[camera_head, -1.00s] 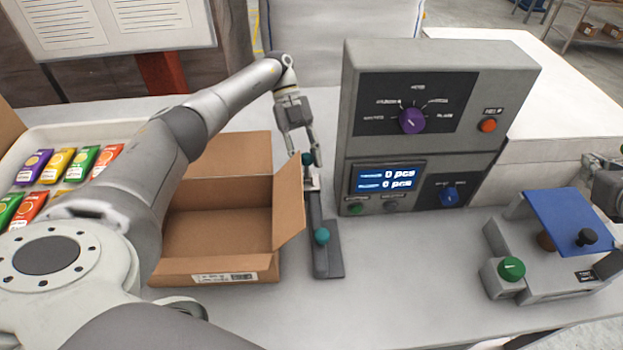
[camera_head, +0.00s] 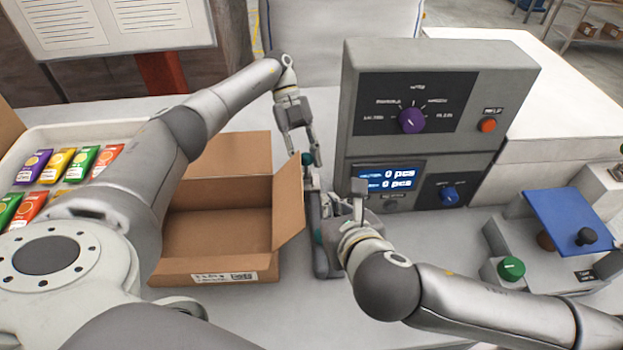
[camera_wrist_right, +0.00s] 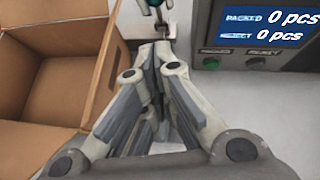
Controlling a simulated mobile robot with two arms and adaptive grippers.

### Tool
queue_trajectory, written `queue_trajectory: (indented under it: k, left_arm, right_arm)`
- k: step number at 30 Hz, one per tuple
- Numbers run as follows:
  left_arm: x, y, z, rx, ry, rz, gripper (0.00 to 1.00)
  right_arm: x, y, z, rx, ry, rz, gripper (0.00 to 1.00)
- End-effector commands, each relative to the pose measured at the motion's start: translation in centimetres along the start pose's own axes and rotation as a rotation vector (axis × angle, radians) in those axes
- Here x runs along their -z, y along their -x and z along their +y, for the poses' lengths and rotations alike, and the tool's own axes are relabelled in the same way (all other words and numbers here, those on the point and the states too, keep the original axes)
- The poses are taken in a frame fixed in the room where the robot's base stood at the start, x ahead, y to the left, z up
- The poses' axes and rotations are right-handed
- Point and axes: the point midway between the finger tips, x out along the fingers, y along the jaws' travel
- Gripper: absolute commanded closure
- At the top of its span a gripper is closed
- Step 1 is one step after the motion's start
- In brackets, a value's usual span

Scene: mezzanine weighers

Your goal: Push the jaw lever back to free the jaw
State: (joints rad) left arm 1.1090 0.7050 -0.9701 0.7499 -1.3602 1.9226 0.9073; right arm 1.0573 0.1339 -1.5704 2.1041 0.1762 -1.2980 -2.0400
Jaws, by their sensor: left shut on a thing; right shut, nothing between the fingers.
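A narrow grey fixture (camera_head: 322,268) lies on the table between the cardboard box and the weigher. It carries two teal knobs; I cannot tell which belongs to the jaw lever. My left gripper (camera_head: 311,158) is shut on the far teal knob (camera_head: 307,159), which also shows at the top of the right wrist view (camera_wrist_right: 153,3). My right gripper (camera_head: 335,203) is shut and empty over the middle of the fixture. Its fingertips (camera_wrist_right: 153,45) point at the fixture just short of the far knob. My right gripper mostly hides the near teal knob (camera_head: 317,237).
The open cardboard box (camera_head: 215,268) stands close on the left, one flap leaning towards the fixture. The grey weigher (camera_head: 435,145) stands behind right, its display reading 0 pcs. A blue-plated device (camera_head: 562,215) is at the right. A tray of colourful packets (camera_head: 105,133) is at the left.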

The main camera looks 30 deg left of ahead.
Motion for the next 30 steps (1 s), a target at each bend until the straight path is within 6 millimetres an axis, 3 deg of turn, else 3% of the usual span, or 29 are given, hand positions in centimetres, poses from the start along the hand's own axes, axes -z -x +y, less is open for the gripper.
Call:
queue_trajectory:
  k: [30]
  left_arm:
    - [0.1, 0.1, -0.1, 0.001, -0.001, 0.0, 1.0]
  right_arm:
    - [0.0, -15.9, -0.1, 0.002, 0.0, 0.001, 1.0]
